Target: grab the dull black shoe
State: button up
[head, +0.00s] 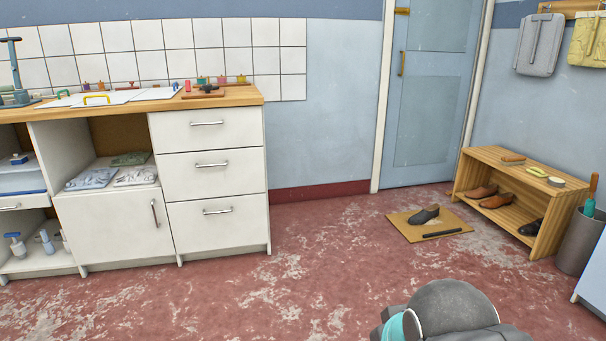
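A dark grey-black shoe (424,215) with a matte look lies on a tan mat (402,226) on the floor, in front of the blue door. Another black shoe (531,228) sits on the lower shelf at the near right end of the wooden bench (545,190), partly hidden by its side panel. I cannot tell for certain which of the two is duller. A grey and teal part of my arm shows at the bottom edge. My gripper is not in view.
Brown shoes (491,195) are on the bench's lower shelf. A black bar-like object (441,234) lies on the mat. A grey bin (580,242) stands right of the bench. White cabinets (217,180) line the left. The red floor between is clear.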

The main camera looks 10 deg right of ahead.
aim_at(423, 217)
jog(key=u, duration=0.1)
jog(key=i, duration=1.85)
jog(key=z, duration=0.45)
jog(key=i, duration=1.45)
jog(key=z, duration=1.7)
jog(key=i, duration=0.9)
jog(key=z, duration=0.55)
